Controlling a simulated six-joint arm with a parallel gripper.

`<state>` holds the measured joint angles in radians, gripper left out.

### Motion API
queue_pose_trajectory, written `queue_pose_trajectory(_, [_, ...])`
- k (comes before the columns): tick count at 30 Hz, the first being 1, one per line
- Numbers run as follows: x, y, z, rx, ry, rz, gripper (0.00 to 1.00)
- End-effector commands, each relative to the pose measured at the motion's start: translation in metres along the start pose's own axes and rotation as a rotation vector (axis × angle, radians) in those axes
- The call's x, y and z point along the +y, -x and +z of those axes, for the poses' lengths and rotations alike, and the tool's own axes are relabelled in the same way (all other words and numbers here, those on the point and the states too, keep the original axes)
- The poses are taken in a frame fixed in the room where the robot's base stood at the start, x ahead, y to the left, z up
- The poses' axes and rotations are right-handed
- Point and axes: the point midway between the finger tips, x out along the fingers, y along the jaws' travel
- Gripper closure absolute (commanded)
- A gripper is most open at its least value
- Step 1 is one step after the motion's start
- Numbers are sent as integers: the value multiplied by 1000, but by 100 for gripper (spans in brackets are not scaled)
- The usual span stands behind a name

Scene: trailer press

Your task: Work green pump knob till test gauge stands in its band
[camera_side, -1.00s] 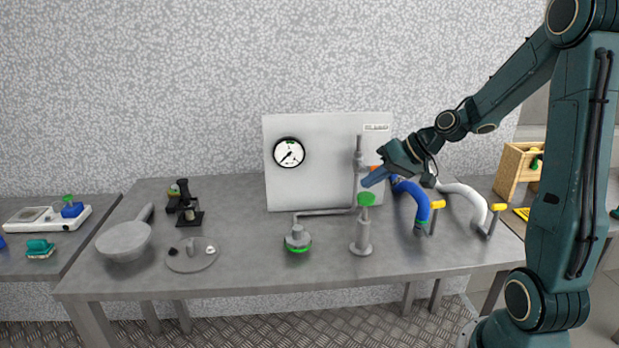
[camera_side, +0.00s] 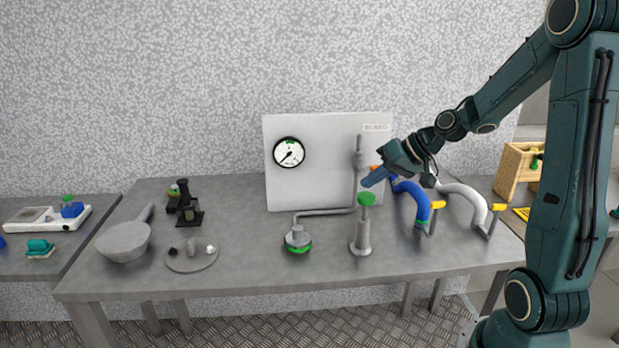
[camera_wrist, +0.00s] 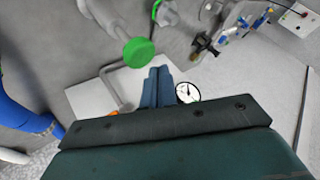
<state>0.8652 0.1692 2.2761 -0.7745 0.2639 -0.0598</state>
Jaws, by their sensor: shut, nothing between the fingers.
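The green pump knob (camera_side: 366,199) tops a grey upright pump (camera_side: 361,238) on the table. In the wrist view the knob (camera_wrist: 139,52) lies beyond and left of my fingertips. The round test gauge (camera_side: 289,153) is on a pale panel, with a green band at the top of its dial. Its needle points to the lower left, outside the band. The gauge also shows in the wrist view (camera_wrist: 187,92). My gripper (camera_side: 366,184) is shut and empty, its blue fingers just above the knob in the side view. I cannot tell whether they touch it. The fingers (camera_wrist: 158,72) are together in the wrist view.
A blue hose (camera_side: 415,197) and a white hose (camera_side: 467,193) with yellow-handled levers stand right of the pump. A grey fitting with a green ring (camera_side: 298,242) sits left of it. A funnel (camera_side: 125,240) and a black device (camera_side: 187,205) are farther left.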

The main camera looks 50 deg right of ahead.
Motion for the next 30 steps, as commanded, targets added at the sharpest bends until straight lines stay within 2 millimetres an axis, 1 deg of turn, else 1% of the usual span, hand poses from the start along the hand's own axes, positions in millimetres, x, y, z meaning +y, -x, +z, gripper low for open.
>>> queue_pose_trajectory(17, [0, 0, 0, 0, 0, 0, 100])
queue_pose_trajectory(30, [5, -6, 5, 0, -1, 0, 100])
